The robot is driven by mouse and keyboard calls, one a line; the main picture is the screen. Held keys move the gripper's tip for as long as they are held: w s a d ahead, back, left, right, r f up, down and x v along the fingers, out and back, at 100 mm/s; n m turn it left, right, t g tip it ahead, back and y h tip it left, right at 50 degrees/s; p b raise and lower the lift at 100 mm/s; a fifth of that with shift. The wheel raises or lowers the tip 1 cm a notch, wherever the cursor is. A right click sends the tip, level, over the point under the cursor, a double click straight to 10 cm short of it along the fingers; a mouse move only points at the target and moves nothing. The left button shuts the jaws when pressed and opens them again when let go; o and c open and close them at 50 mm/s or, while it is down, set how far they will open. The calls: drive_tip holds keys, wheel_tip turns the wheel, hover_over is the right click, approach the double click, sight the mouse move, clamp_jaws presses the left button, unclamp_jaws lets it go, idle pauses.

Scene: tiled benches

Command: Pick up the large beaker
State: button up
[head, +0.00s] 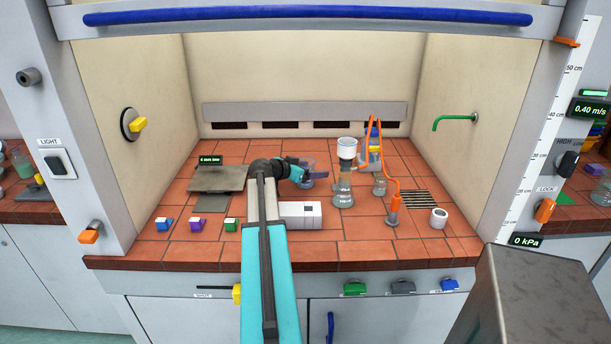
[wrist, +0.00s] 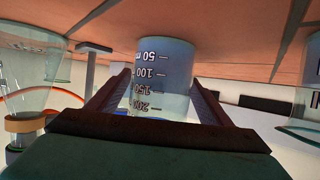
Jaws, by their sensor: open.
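The large beaker (wrist: 165,62) is clear glass with dark volume marks and appears upside down in the wrist view. It stands between the two fingers of my gripper (wrist: 158,88), which is open around it; whether either finger touches the glass I cannot tell. In the head view the beaker (head: 309,168) stands on the red tiles inside the fume hood, and my gripper (head: 304,174) reaches it from the left. My gripper hides part of its lower wall.
A filter flask with a white funnel (head: 346,150) stands close to the right, with orange tubing (head: 391,160) beyond it. A white box (head: 300,215) lies in front. A grey hotplate (head: 220,179) stands to the left. A white cup (head: 438,218) is at the right.

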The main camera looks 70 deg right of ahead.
drive_tip(key=c, duration=1.3)
drive_tip(key=shift+r, duration=0.2)
drive_tip(key=shift+r+b, duration=0.95)
drive_tip(key=shift+r, duration=3.9)
